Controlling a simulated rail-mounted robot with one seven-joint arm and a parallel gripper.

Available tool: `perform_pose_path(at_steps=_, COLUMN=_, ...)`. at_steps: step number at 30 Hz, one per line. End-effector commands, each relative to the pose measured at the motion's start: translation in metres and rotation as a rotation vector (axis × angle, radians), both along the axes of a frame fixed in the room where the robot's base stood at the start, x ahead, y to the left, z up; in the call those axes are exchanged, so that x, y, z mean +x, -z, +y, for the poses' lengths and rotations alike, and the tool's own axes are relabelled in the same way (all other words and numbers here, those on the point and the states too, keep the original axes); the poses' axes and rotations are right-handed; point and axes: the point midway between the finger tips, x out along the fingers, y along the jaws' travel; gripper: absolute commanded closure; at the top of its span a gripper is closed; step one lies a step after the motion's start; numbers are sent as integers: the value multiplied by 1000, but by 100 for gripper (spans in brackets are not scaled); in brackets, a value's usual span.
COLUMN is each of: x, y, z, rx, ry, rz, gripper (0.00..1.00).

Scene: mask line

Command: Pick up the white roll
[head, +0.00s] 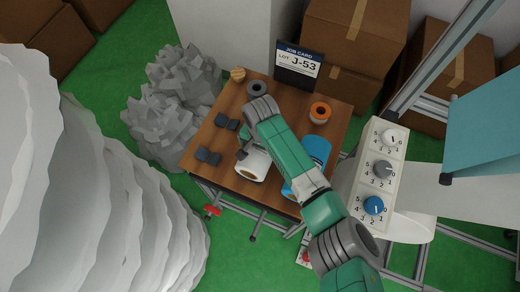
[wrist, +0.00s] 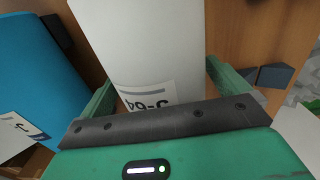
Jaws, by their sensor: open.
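The white roll (head: 252,166) lies on its side on the wooden table (head: 222,178), near its front edge. In the wrist view the white roll (wrist: 150,45) fills the middle, with a label that seems to read J-64 upside down. My gripper (wrist: 163,85) is open, with one green finger on each side of the roll. I cannot tell whether either finger touches it. In the head view my gripper (head: 243,154) is at the roll, and my arm hides part of the table.
A blue roll (head: 316,152) lies right of the white roll, close by; it also shows in the wrist view (wrist: 40,75). Dark blocks (head: 208,156), a grey roll (head: 257,88) and an orange roll (head: 320,112) are on the table. A J-53 job card (head: 298,64) stands behind.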

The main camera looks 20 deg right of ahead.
Motion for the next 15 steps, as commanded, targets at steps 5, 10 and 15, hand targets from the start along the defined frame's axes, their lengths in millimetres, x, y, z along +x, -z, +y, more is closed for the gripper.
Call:
perform_pose_path(at_steps=5, x=0, y=-1, z=0, rx=0, ry=0, rz=0, gripper=12)
perform_pose_path(at_steps=10, x=0, y=-1, z=0, rx=0, ry=0, rz=0, gripper=45)
perform_pose_path(at_steps=15, x=0, y=-1, z=0, rx=0, ry=0, rz=-1, gripper=47)
